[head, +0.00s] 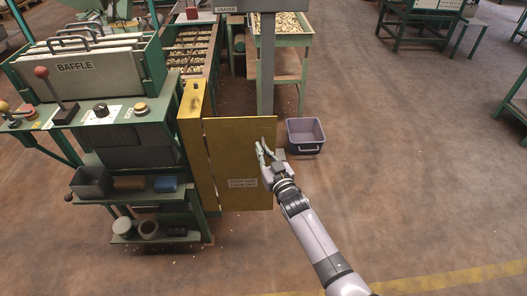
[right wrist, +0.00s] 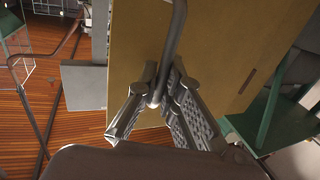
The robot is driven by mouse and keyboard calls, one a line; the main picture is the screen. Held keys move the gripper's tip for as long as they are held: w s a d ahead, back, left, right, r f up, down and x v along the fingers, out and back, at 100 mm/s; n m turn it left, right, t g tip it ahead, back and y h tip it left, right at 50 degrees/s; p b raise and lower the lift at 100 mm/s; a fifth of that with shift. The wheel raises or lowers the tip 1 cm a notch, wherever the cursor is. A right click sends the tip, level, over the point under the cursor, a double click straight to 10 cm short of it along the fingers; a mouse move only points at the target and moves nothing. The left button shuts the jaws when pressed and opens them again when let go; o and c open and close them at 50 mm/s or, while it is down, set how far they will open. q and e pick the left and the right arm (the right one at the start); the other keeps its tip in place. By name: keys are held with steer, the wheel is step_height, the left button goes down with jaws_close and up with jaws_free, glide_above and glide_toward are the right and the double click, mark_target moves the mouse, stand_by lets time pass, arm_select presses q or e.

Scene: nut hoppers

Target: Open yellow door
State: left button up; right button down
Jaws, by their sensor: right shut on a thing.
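The yellow door (head: 232,145) is a flat panel with a small sign low on its face. Its left edge runs along the yellow post (head: 193,130) at the machine's right side, and the panel stands out to the right. My right gripper (head: 264,151) is at the door's right part. In the right wrist view, its fingers (right wrist: 157,88) are shut on a grey bar handle (right wrist: 175,40) in front of the yellow panel (right wrist: 225,50). The handle is hidden by the fingers in the head view. My left gripper is not in view.
The green machine (head: 150,75) with levers and small bins stands left of the door. A grey post (head: 266,70) and a purple-grey bin (head: 305,134) are behind and right of it. Nut trays (head: 285,25) stand at the back.

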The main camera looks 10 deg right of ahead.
steer(key=shift+d, duration=0.1)
steer(key=c, duration=1.7)
jaws_free()
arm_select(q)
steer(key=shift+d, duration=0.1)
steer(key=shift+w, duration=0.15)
arm_select(e)
steer(key=v, duration=1.2)
steer(key=shift+f, duration=0.1)
